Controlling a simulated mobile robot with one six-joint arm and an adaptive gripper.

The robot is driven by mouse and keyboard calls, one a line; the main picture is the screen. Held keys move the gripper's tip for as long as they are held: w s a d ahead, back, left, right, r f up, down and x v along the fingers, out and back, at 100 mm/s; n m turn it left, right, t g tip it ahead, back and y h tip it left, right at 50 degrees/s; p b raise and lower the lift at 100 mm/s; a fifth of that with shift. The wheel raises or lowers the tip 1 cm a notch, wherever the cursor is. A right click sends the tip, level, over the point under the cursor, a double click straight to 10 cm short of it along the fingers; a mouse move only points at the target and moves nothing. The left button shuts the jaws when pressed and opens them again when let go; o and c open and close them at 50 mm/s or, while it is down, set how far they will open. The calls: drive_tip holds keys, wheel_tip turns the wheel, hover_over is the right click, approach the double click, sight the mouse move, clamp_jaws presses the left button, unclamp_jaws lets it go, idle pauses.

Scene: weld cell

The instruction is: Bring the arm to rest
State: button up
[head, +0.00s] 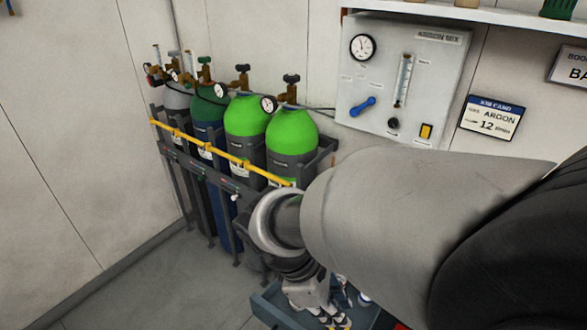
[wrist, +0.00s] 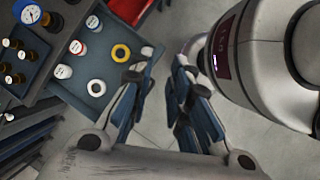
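My gripper (head: 325,312) hangs low at the bottom of the head view, with my grey arm reaching across the right side above it. In the wrist view my gripper (wrist: 160,78) has its two blue-padded fingers apart, with bare floor showing between them. Nothing is held between them. The fingers are to the right of a blue tray (wrist: 75,100) in that view.
Gas cylinders (head: 291,135) stand in a rack with a yellow bar (head: 215,151) by the wall. An argon panel (head: 430,65) with a blue lever (head: 362,106) hangs behind my arm. The tray holds a yellow ring (wrist: 121,53), a white ring (wrist: 96,87) and small containers (wrist: 76,47).

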drive_tip(key=s+d+r+m+t+y, duration=0.4)
drive_tip(key=s+r+m, duration=0.4)
drive_tip(key=m, duration=0.7)
drive_tip(key=d+r+y, duration=0.1)
drive_tip(key=d, duration=0.1)
drive_tip(key=shift+d+m+t, duration=0.3)
drive_tip(key=shift+d+t, duration=0.05)
drive_tip(key=shift+t, duration=0.05)
